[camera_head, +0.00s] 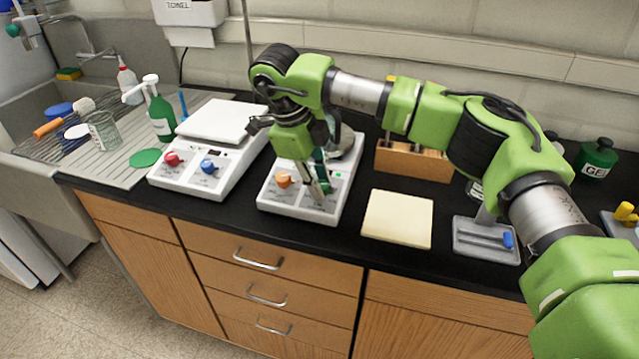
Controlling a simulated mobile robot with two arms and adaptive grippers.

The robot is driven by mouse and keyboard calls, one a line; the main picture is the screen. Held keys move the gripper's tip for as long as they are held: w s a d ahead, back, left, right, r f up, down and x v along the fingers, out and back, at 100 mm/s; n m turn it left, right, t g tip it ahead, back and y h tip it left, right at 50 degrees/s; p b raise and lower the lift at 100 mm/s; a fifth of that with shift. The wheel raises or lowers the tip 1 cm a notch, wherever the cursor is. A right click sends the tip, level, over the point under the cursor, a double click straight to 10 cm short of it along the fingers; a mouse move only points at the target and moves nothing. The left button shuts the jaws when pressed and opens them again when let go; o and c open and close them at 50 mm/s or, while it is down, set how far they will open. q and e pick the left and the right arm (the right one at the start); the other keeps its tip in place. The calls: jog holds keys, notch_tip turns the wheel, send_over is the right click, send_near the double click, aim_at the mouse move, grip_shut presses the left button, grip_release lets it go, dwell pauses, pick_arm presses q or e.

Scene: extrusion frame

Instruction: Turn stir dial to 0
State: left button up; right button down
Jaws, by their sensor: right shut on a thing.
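My right gripper (318,182) reaches down from above onto the front right of a white stirrer unit (290,204). Its fingers are shut on a dial there, and they hide most of that dial, so its setting cannot be read. An orange dial (283,180) sits to the left of the fingers on the same panel, and a small green light shows to their right. A round pale plate on top of the unit is partly hidden by my gripper. My left gripper is not in view.
Another white unit (180,182) with a red dial (172,159) and a blue dial (208,166) stands to the left. A cream pad (397,218), a wooden rack (412,163) and a grey stand (484,241) are to the right. Bottles and a sink are at far left.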

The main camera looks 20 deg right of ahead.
jog(key=shift+a+n+t+b, duration=0.1)
jog(key=shift+n+t+b, duration=0.35)
jog(key=shift+n, duration=1.55)
jog(key=c, duration=1.8)
grip_release()
jog(key=v, duration=1.2)
jog(key=shift+a, duration=0.25)
